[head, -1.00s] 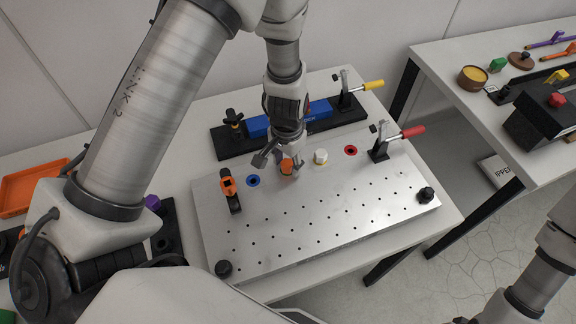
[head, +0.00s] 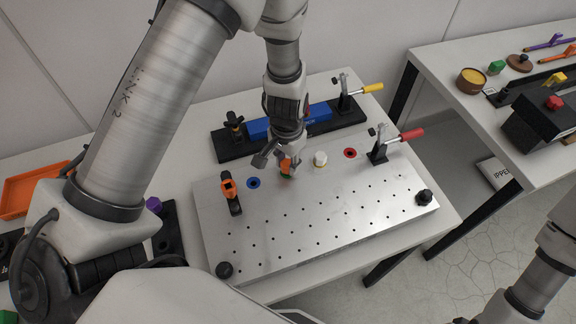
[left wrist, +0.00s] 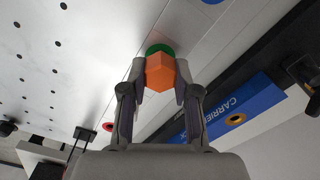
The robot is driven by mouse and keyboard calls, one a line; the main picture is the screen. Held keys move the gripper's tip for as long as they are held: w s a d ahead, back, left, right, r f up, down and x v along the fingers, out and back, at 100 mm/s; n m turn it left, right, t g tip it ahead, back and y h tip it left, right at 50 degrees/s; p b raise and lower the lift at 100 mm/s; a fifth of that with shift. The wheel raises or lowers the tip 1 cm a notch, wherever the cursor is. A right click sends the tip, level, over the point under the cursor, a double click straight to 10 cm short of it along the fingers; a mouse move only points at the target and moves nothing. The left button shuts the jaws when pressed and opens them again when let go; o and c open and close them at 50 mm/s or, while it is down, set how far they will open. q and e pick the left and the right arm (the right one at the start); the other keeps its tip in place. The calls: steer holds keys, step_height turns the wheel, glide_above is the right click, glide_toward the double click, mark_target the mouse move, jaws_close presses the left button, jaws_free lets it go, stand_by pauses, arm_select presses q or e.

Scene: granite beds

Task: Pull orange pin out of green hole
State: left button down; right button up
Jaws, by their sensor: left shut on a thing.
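The orange pin (head: 286,165) is at the back of the metal plate (head: 330,205), held between the fingers of my left gripper (head: 286,168). In the left wrist view the gripper (left wrist: 161,80) is shut on the orange pin's block-shaped head (left wrist: 160,74), one finger on each side. The round green marking of the hole (left wrist: 159,48) shows right beside the head, and a bit of green (head: 288,177) shows under it in the head view. I cannot tell how deep the pin's shaft sits. My right gripper is out of view.
A blue block (head: 300,120) lies behind.

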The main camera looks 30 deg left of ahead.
mark_target(287, 163)
arm_select(q)
steer(key=shift+r+p, duration=2.05)
steer(key=shift+r, duration=0.4)
steer(key=shift+f, duration=0.1)
